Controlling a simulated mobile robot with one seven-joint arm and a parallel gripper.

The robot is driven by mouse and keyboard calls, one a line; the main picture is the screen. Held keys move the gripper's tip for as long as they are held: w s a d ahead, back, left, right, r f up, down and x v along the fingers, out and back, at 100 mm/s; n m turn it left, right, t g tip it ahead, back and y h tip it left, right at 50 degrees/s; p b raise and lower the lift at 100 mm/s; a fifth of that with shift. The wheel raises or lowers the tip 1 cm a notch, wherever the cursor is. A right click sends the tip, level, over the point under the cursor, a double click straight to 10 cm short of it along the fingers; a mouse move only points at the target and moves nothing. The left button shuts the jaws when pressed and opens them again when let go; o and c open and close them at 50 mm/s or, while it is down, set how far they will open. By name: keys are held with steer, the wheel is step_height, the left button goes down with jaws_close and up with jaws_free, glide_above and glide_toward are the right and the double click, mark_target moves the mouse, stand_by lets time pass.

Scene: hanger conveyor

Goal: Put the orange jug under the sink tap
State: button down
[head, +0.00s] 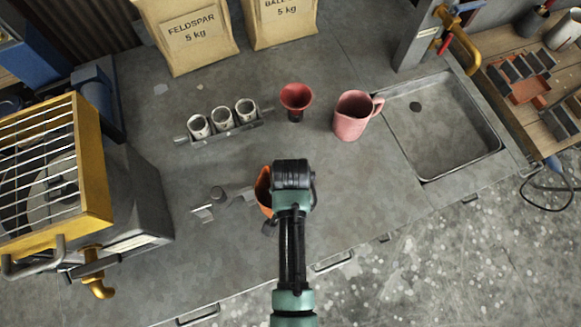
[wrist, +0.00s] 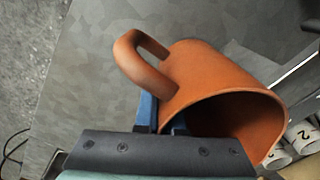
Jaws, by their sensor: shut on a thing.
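The orange jug (wrist: 215,75) fills much of the wrist view, its handle toward the upper left and its mouth toward the lower right. My gripper (wrist: 164,115) is shut on the jug's wall near the handle, one blue finger outside and the other at the mouth. In the head view only a sliver of the orange jug (head: 263,188) shows left of my wrist, which hides the rest. I cannot tell whether it touches the bench. The sink (head: 440,135) is at the right, with a brass tap (head: 459,42) at its back edge.
A pink jug (head: 352,118) stands just left of the sink. A red funnel-like cup (head: 295,98) and a rack of white cups (head: 224,122) stand behind my gripper. Bench space between my gripper and the sink's front is clear.

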steer(key=shift+f, duration=0.25)
steer(key=shift+f, duration=0.15)
steer(key=c, duration=1)
jaws_free()
